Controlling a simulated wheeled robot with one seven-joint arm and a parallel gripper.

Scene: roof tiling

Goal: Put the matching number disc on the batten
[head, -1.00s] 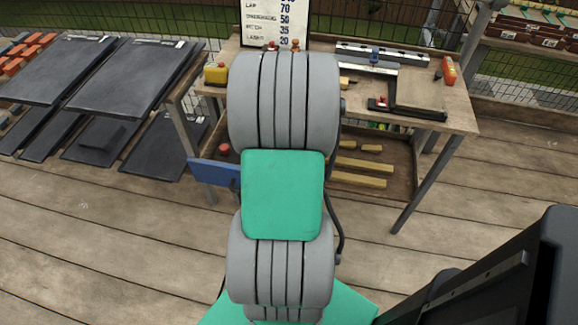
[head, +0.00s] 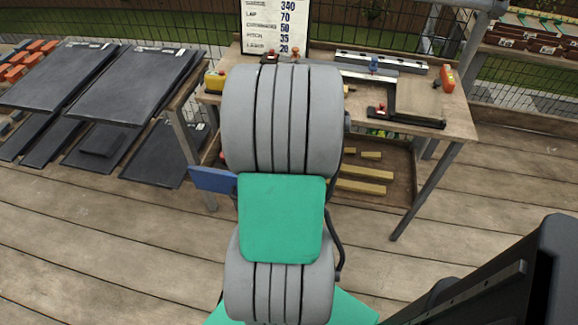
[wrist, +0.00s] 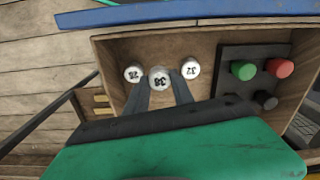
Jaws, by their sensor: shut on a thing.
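In the head view, my arm hides the gripper and the discs. Wooden battens (head: 362,187) lie on the lower shelf of the workbench; I cannot tell which batten the task means.
Beside the discs, a dark panel carries a green knob (wrist: 243,70), a red knob (wrist: 279,67) and black ones. A blue edge (wrist: 200,12) runs along the tray. In the head view, a number board (head: 276,28) stands on the workbench (head: 455,115). Dark slates (head: 135,80) lie left.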

